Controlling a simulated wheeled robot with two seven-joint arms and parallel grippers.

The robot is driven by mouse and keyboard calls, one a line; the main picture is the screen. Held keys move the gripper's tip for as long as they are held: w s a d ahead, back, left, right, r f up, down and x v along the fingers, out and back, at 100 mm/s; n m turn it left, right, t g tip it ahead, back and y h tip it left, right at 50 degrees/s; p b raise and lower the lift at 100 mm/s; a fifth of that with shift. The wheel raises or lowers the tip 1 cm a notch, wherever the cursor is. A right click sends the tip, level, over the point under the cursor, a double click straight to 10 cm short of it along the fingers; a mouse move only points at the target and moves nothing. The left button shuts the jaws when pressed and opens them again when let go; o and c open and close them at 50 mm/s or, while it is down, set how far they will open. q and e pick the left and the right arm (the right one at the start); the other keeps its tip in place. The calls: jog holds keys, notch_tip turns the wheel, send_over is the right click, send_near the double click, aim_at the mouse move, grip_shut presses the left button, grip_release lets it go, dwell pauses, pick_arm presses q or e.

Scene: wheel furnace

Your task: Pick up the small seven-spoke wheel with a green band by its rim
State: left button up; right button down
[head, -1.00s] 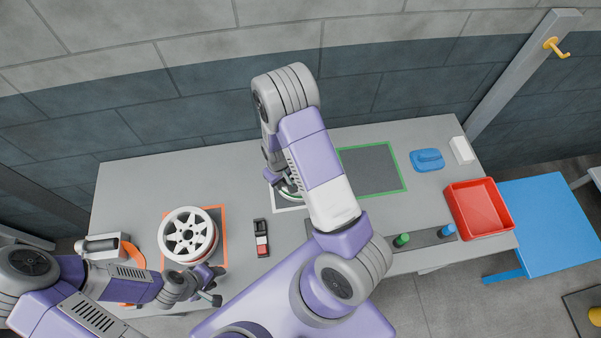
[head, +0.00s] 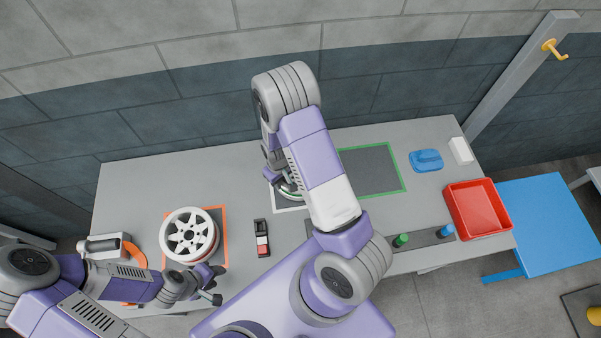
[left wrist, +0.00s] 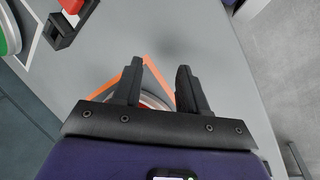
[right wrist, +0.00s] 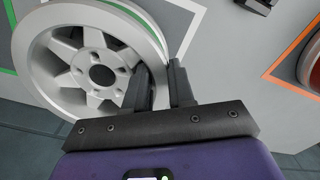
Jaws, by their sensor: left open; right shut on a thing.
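The small grey spoked wheel (right wrist: 62,62) with a thin green band fills the left of the right wrist view. In the head view the small wheel (head: 288,188) is mostly hidden behind my right arm, by the white-outlined square (head: 289,209). My right gripper (right wrist: 160,75) is shut on its rim, with a finger on each side of the rim wall. In the head view my right gripper (head: 271,168) is partly covered by its own arm. My left gripper (left wrist: 157,70) is open and empty near the front edge of the table, just right of the larger wheel (head: 187,236).
The larger pale wheel with a reddish band stands in an orange-outlined square (head: 222,225). A black-and-red device (head: 262,238) lies between the squares. A green-outlined dark square (head: 371,168), blue object (head: 427,160) and red tray (head: 449,196) are to the right.

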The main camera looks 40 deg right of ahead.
pick_arm(q)
jog(key=shift+r+p, duration=0.95)
jog(key=shift+r, duration=0.05)
pick_arm(e)
jog(key=shift+r, duration=1.4)
